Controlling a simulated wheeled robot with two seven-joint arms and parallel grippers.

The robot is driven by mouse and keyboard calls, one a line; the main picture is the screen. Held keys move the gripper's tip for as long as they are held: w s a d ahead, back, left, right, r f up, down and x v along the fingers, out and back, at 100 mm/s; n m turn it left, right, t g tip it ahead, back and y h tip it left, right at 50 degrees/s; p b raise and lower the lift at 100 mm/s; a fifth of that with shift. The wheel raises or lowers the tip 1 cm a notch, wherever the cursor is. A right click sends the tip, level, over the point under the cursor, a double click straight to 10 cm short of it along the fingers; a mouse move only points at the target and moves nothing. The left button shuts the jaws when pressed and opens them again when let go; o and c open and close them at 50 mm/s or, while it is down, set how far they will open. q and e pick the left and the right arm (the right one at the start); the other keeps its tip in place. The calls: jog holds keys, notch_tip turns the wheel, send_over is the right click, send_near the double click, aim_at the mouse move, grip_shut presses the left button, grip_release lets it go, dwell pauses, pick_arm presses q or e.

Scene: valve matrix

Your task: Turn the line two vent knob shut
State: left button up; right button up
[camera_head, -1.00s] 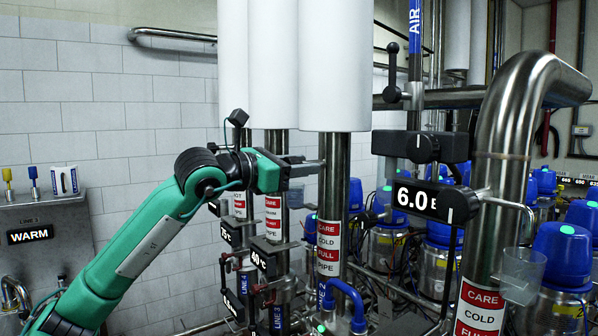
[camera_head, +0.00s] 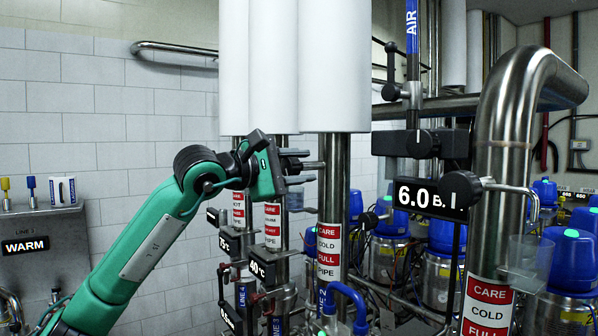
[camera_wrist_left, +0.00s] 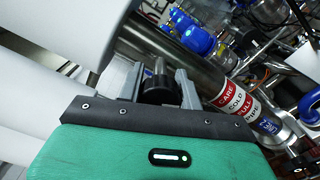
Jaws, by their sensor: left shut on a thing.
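The line two pipe (camera_head: 328,195) is a steel upright with a red and white CARE COLD FULL PIPE label and a blue LINE 2 tag below. My left gripper (camera_head: 300,167) is at its left side, under the white sleeve, tilted, with its fingers one above the other. In the left wrist view my gripper's fingers (camera_wrist_left: 159,78) stand either side of a round black knob (camera_wrist_left: 157,90) and are shut on it. The knob sits on a short stem from the pipe. In the head view the gripper hides most of the knob. My right gripper is not in view.
Other upright pipes (camera_head: 272,225) with labels stand close behind and left of the gripper. A 6.0 gauge (camera_head: 430,198) and a thick bent steel pipe (camera_head: 505,110) are on the right. A WARM panel (camera_head: 26,246) is on the left.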

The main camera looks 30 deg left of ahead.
pick_arm(q)
jog(key=shift+m+b, duration=0.3)
jog(key=shift+m, duration=2)
jog(key=shift+f, duration=0.1)
jog(key=o, duration=1)
jog(key=shift+s+a+b, duration=0.2)
jog(key=shift+s+b, duration=0.15)
jog(key=shift+s, duration=0.05)
jog(key=shift+b+v, duration=2.45)
jog(key=shift+v, duration=4)
